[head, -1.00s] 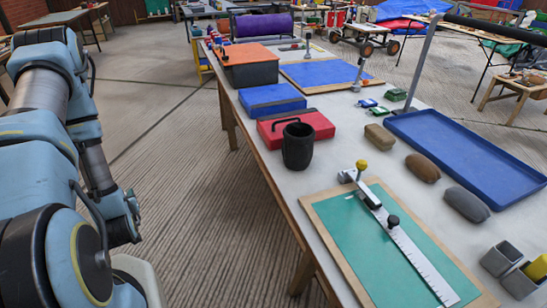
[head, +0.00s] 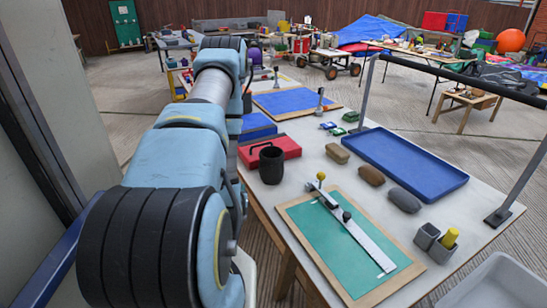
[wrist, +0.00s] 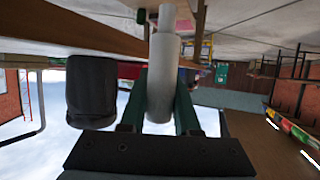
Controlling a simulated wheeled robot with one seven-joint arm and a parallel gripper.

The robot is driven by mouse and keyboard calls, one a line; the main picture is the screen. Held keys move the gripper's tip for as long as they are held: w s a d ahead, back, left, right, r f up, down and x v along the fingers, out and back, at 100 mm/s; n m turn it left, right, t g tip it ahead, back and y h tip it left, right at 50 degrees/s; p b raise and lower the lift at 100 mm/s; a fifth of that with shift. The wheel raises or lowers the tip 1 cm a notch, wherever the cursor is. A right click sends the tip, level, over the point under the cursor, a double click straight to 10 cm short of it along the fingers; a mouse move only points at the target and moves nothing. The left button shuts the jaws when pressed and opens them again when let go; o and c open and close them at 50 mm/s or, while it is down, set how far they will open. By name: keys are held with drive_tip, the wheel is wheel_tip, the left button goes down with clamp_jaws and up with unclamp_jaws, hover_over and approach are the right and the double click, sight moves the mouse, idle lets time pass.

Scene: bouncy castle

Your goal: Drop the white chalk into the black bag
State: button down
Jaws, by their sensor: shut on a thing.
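The black bag (head: 271,165) stands upright on the near left part of the white table (head: 320,165), open at the top, just in front of a red case. A dark pouch that looks like the same bag shows at the left of the wrist view (wrist: 92,92). My gripper (wrist: 162,100) is shut on the white chalk (wrist: 161,75), a pale cylinder held between its two green fingers. The chalk is apart from the bag and to its right in the wrist view. In the head view my arm hides the gripper and the chalk.
The red case (head: 270,149) lies just behind the bag. A green cutting board (head: 345,245) with a ruler lies in front. Brown and grey lumps (head: 371,175) and a blue tray (head: 404,161) lie to the right. A black-barred metal frame (head: 470,80) rises over the table.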

drive_tip(key=shift+r, duration=0.45)
